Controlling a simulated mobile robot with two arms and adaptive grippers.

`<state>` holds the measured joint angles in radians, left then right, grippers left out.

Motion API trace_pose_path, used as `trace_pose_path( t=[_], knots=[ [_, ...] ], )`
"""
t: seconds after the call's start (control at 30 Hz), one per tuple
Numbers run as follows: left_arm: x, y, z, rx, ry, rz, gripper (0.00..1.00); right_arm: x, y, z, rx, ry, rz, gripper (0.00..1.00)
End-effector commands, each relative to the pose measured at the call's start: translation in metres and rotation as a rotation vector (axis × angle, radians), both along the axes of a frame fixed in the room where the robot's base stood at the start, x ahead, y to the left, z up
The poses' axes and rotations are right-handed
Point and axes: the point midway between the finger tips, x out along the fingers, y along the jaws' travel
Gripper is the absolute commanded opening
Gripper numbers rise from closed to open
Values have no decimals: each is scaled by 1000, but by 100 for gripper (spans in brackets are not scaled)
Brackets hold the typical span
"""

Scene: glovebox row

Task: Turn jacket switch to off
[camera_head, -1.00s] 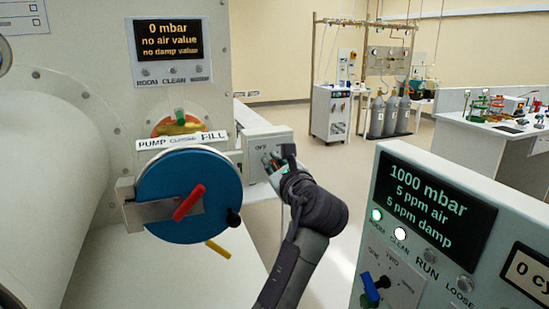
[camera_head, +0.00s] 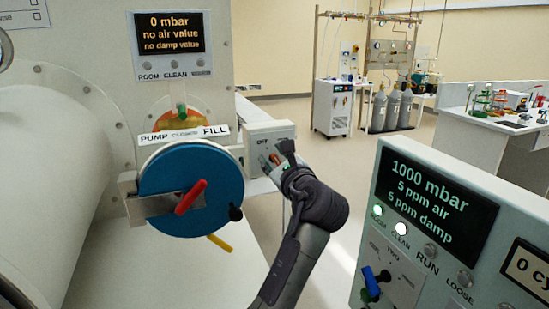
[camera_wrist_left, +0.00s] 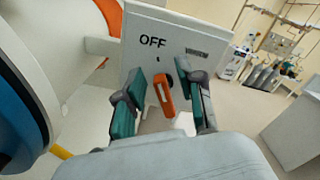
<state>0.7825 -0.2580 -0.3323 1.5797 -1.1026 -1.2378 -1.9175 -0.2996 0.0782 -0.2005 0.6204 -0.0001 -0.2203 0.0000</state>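The jacket switch is an orange lever (camera_wrist_left: 165,93) on the face of a pale box (camera_wrist_left: 137,30). Its label reads OFF at upper left; a second label at upper right is too blurred to read. The lever stands near upright, slightly tilted, its lower end toward the camera. In the head view, the box (camera_head: 272,131) sits right of the blue round door, its lever mostly hidden by the gripper. My left gripper (camera_head: 277,162) is at the box face. In the wrist view, its fingers (camera_wrist_left: 163,108) are open, one each side of the lever, with gaps visible. My right gripper is out of view.
Left of the gripper is a blue round door (camera_head: 190,190) with a red handle (camera_head: 190,197). A panel (camera_head: 440,205) reading 1000 mbar stands close at right. A gas rack (camera_head: 390,70) and white bench (camera_head: 480,140) stand farther back, with open floor between.

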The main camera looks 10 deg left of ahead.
Motion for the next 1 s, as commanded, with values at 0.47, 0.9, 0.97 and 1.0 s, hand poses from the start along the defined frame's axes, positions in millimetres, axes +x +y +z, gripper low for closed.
trace_pose_path(
  t=[0.47, 0.9, 0.97, 1.0],
  knots=[
    [0, 0, 59, -2, -5, 1, 38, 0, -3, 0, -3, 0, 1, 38],
    [0, 0, 100, 0, 1, -1, 38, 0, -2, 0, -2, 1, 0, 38],
    [0, 0, 100, 0, 1, -1, 38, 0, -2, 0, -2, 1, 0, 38],
    [0, 0, 100, 0, 1, -1, 38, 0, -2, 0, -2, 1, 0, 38]
  ],
)
